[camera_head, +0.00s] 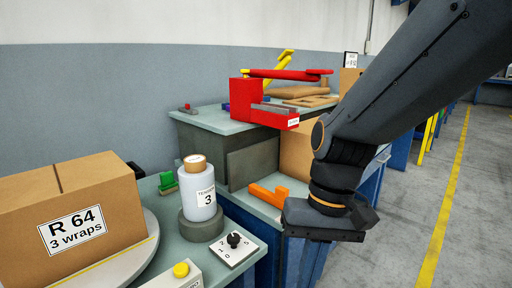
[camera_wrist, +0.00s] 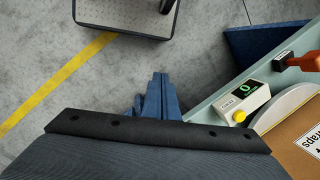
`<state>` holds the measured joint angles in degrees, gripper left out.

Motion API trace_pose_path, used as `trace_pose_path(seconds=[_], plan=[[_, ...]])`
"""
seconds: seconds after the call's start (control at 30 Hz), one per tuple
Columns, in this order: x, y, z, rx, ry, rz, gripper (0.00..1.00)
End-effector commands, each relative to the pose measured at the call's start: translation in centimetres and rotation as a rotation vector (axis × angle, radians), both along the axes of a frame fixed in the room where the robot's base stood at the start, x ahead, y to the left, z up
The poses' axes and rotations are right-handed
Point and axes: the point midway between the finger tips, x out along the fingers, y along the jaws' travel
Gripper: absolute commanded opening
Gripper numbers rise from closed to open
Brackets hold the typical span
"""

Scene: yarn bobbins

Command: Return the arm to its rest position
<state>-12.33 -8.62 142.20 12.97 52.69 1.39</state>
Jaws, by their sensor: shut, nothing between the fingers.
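My arm comes in from the upper right in the head view and bends down. It ends in my gripper (camera_head: 325,225), a dark flat body held in the air in front of the blue-sided workbench. It is shut, with nothing held. Its fingertips cannot be made out. In the wrist view a dark bar with bolt holes (camera_wrist: 155,130), part of my arm's end, crosses the lower part, with floor beyond it.
An orange piece (camera_head: 268,195) lies close left of my gripper. Floor is clear at right.

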Motion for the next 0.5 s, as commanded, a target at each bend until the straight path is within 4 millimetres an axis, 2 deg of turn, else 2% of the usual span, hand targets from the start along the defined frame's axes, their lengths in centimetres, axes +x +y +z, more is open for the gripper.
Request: trace_pose_path(seconds=[0.33,0.5], plan=[[-1.7,-0.8,0.9,-0.086,-0.165,0.233,0.0],[-1.5,-1.7,2.2,-0.092,-0.152,0.193,0.0]])
